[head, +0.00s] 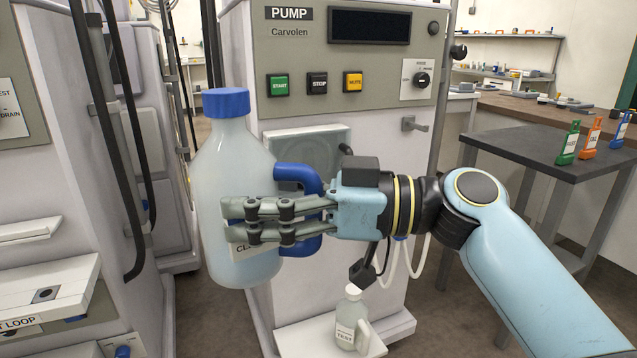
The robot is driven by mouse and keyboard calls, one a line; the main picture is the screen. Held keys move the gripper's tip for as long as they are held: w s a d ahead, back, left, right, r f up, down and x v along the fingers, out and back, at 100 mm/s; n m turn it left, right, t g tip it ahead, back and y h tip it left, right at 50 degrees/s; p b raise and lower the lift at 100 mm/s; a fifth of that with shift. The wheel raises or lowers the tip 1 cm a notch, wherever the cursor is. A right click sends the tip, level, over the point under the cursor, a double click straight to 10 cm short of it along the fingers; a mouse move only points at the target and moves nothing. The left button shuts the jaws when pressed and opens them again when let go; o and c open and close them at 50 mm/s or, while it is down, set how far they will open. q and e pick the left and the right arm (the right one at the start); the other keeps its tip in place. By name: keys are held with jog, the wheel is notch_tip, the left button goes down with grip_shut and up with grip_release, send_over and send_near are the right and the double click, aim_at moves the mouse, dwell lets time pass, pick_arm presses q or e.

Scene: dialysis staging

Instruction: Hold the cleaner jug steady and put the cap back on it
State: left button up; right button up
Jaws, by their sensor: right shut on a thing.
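The cleaner jug (235,170) is a large translucent bottle with pale blue liquid, a blue side handle (298,176) and a partly hidden label. It is upright and looks held in the air in front of the pump machine. A blue cap (226,102) sits on top of its neck; I cannot tell how tightly. My right gripper (238,221) comes in from the right and is shut on the jug at its handle side, its fingers lying across the handle and the front of the body. My left gripper is not in view.
The pump machine (345,105) stands close behind the jug. A small white bottle (350,315) stands on its low ledge. Another machine (60,180) with hanging black hoses stands at left. A dark table (545,148) at right holds green, orange and blue tagged items.

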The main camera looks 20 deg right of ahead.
jog(key=shift+w+a+f+n+g+y, duration=0.1)
jog(key=shift+a+n+g+y, duration=0.15)
jog(key=shift+a+g, duration=0.3)
jog(key=shift+w+a+f+n+g+y, duration=0.15)
jog(key=shift+a+n+g, duration=0.2)
jog(key=shift+a, duration=0.25)
jog(key=shift+s, duration=0.1)
grip_shut()
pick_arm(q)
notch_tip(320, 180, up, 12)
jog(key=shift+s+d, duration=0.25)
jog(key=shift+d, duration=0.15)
